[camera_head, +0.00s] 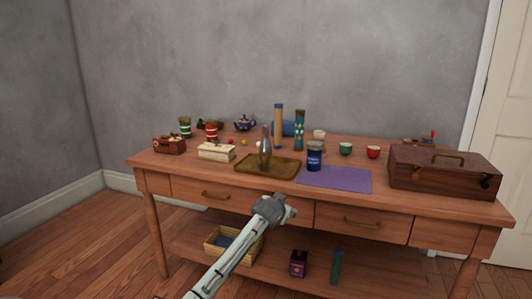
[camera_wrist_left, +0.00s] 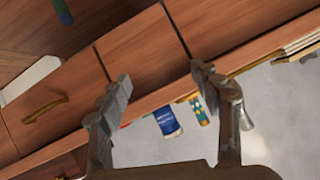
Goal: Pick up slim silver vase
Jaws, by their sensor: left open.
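The slim silver vase (camera_head: 265,153) stands upright on the brown tray (camera_head: 284,170) near the middle of the table in the head view. My left gripper (camera_head: 281,209) is in front of the table's drawers, below the tabletop and apart from the vase. In the left wrist view, the fingers of my left gripper (camera_wrist_left: 161,77) are spread with nothing between them; drawer fronts show behind. A silvery piece beside one finger there is partly hidden, and I cannot tell whether it is the vase. My right gripper is not in view.
A dark blue jar (camera_head: 314,157) stands right of the tray by a purple cloth (camera_head: 336,179). A cream book stack (camera_head: 216,152) lies left of the tray. Tall tubes (camera_head: 278,127) stand behind. A wooden case (camera_head: 442,174) fills the right end. The table's front edge lies between my gripper and the tray.

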